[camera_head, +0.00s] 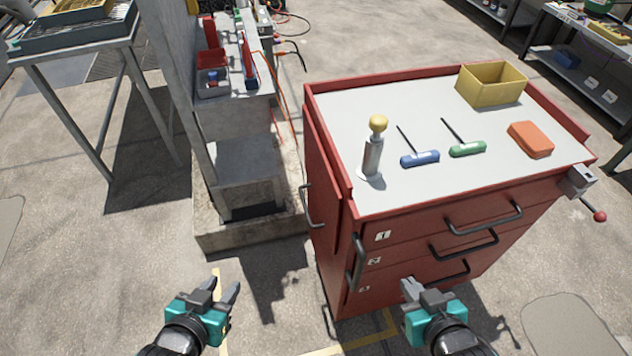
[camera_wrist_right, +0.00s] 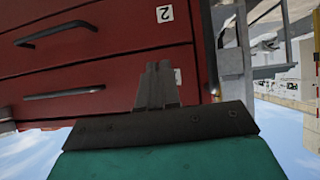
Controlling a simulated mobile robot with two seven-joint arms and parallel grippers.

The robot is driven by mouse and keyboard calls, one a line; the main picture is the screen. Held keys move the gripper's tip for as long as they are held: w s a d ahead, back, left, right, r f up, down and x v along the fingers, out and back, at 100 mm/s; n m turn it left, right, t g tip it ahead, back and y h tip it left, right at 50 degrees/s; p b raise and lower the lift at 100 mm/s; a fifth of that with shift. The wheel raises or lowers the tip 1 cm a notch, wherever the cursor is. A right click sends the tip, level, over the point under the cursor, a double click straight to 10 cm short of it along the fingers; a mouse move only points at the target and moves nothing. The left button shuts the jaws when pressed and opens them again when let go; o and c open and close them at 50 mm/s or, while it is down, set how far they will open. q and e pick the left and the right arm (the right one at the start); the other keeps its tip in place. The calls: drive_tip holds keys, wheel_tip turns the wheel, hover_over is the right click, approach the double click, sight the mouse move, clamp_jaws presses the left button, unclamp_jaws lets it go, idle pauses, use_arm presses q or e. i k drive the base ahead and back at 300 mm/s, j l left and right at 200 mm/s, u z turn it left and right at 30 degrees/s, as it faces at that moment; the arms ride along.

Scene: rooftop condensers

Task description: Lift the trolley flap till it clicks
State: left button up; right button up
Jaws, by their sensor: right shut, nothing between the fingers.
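The red trolley (camera_head: 400,225) stands right of centre with a light grey top. A red side panel, seemingly the flap (camera_head: 328,170), hangs down along its left side. A dark handle (camera_head: 358,262) shows near the front left corner and another (camera_head: 308,205) further back on that side. My left gripper (camera_head: 223,289) is open and empty over the floor, left of the trolley and apart from it. My right gripper (camera_head: 410,287) is shut and empty before the drawer fronts; in the right wrist view its fingers (camera_wrist_right: 158,82) show against the red front. Whether they touch it I cannot tell.
On the top are a yellow-knobbed cylinder (camera_head: 373,150), blue (camera_head: 420,158) and green (camera_head: 467,149) T-handled tools, an orange block (camera_head: 531,139) and a yellow bin (camera_head: 491,84). A grey stand (camera_head: 250,160) on a concrete plinth is close to the trolley's left. Floor at front left is clear.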

sight(326, 191)
drive_tip(key=j+z, duration=0.25)
drive_tip(key=j, duration=0.45)
drive_tip(key=i+j+u, duration=0.1)
drive_tip(key=i+j, duration=0.3)
